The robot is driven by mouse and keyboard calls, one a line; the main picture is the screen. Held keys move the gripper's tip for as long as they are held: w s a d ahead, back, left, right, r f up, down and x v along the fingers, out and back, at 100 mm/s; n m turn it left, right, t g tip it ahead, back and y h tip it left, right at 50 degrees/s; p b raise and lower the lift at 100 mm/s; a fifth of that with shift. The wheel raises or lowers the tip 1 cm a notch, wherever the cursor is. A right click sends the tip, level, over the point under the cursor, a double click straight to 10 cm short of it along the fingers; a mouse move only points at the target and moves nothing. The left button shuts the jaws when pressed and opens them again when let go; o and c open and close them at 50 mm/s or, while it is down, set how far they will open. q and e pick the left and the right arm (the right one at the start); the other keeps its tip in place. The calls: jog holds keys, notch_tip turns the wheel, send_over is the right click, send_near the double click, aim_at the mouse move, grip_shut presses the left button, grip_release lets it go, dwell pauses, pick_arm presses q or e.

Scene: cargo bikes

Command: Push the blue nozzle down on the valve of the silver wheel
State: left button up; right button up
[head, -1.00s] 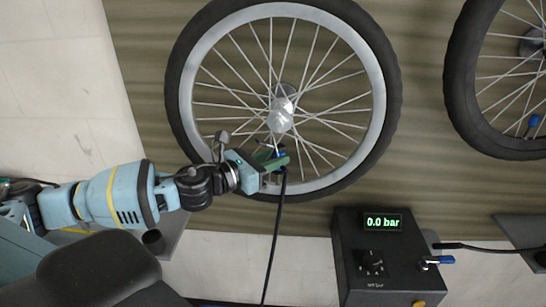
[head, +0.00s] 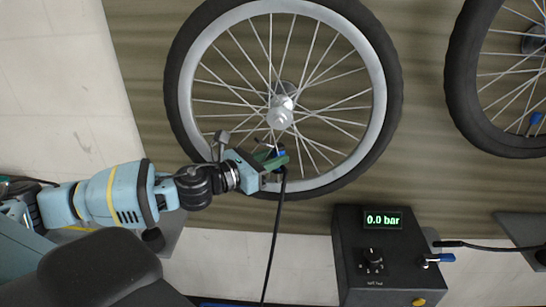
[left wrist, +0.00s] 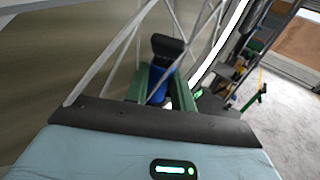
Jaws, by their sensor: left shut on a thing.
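The silver wheel (head: 378,95) stands at the centre of the head view, with a silver rim, thin spokes and a black tyre. My left gripper (head: 275,161) is at the lower part of its rim, with its green fingers shut on the blue nozzle (head: 280,152). A black hose runs down from the nozzle. In the left wrist view the blue nozzle (left wrist: 158,84) sits between the green fingers, with a black piece on top and spokes close by. The valve is hidden, so I cannot tell how the nozzle sits on it. My right gripper is out of view.
A black pump box (head: 388,262) with a green "0.0 bar" display, a knob and a blue-handled lever stands at lower right. A second wheel (head: 462,80) with a blue piece near its rim is at upper right. The hose (head: 273,240) passes left of the box.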

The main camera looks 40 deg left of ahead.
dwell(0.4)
pick_arm(q)
jog(key=o, duration=1)
jog(key=shift+o, duration=0.4)
